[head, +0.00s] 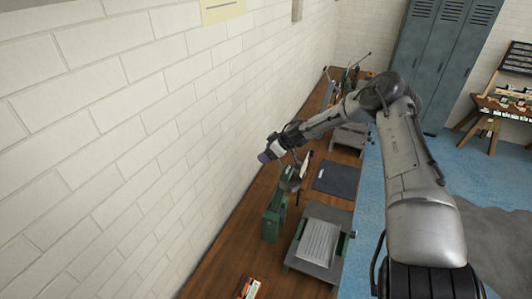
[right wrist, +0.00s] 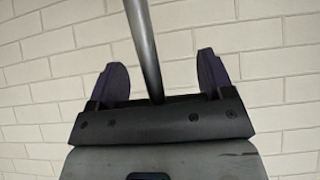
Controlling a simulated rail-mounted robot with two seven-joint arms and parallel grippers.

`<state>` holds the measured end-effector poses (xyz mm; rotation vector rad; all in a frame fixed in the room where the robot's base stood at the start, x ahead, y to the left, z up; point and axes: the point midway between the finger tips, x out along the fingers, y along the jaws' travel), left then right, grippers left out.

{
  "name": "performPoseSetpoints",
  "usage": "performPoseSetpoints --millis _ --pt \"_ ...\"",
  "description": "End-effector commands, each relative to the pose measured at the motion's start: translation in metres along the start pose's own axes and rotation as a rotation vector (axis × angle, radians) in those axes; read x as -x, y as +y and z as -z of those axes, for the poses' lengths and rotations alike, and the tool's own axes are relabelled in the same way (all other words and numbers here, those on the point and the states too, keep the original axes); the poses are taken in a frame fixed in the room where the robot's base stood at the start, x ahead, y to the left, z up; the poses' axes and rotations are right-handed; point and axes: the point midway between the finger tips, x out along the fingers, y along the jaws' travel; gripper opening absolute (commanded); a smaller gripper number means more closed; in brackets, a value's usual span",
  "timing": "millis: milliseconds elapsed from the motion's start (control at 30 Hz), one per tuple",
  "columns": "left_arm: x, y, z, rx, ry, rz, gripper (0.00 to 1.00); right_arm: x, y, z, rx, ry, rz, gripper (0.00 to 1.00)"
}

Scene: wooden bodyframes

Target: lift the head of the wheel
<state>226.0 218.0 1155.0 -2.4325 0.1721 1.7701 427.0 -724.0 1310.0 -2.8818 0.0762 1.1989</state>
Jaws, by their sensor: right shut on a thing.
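My right gripper (head: 265,156) reaches in from the right side of the head view, above the workbench and near the white wall. The rod's upper end runs out of the frame. Below the gripper, a green machine (head: 274,217) with a dark round head (head: 291,180) stands on the bench. I cannot clearly make out the wheel, as the arm partly covers this area. My left gripper is not in view.
The wooden bench (head: 215,275) runs along the brick wall (head: 120,130). A grey flat plate machine (head: 318,247) and a dark mat (head: 337,179) lie beside the green machine. More tools stand at the far end. Blue lockers (head: 440,60) are at the back.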

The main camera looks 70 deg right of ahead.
Motion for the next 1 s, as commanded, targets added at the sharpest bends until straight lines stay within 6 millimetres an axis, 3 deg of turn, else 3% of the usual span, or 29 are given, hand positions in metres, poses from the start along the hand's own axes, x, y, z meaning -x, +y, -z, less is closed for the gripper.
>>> performPoseSetpoints --millis 200,233,500,767,1000 --pt "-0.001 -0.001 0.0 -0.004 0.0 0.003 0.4 -0.001 0.001 -0.003 -0.003 -0.004 -0.004 0.32" --pt "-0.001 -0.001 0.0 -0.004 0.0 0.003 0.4 -0.001 0.001 -0.003 -0.003 -0.004 -0.004 0.75" --pt "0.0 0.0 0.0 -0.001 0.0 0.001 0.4 0.0 0.0 -0.001 -0.002 -0.001 -0.001 1.0" --pt "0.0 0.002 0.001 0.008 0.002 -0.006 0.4 0.001 0.0 0.0 -0.001 0.0 0.0 1.0" --pt "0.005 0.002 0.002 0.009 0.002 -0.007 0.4 0.014 -0.001 0.003 -0.001 0.002 0.001 1.0"
